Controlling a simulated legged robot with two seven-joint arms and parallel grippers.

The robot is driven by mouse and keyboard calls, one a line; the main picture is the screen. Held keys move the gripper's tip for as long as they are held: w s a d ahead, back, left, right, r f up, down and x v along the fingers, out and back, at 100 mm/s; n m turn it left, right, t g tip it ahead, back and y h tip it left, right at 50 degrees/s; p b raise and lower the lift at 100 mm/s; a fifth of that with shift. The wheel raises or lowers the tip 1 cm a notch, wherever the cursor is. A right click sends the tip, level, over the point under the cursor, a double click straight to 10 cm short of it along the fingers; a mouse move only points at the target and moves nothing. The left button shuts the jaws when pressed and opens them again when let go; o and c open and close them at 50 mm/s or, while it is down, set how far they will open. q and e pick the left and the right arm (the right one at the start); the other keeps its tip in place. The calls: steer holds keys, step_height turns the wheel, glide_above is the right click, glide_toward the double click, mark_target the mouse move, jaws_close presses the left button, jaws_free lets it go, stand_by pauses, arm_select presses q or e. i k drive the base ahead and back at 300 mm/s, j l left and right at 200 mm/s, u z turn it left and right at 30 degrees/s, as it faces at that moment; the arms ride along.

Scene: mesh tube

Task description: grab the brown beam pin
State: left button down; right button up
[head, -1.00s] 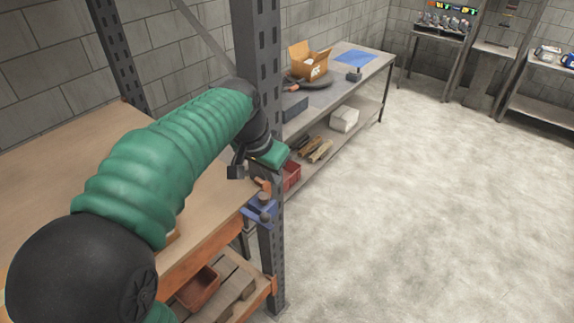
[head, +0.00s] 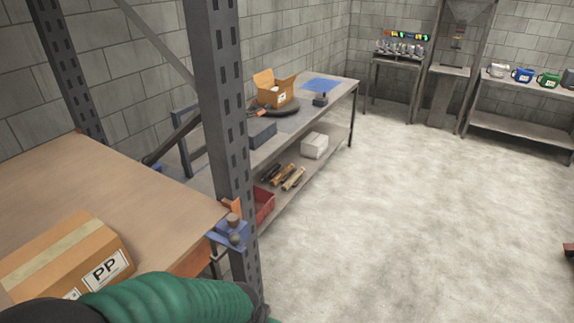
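The brown beam pin (head: 233,219) shows as a small brown stub on a blue bracket (head: 230,234) at the front corner of the rack, beside the perforated grey upright (head: 222,130). My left arm's green sleeve crosses the bottom edge, below the pin and apart from it. Its gripper is outside the picture or hidden, so its fingers cannot be seen. My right gripper does not show.
A carton marked PP (head: 70,262) sits on the rack's wooden shelf (head: 105,180). Behind the upright, a grey workbench (head: 325,97) holds an open carton (head: 274,88).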

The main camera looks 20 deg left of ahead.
mark_target(232, 219)
steer(key=u, duration=1.15)
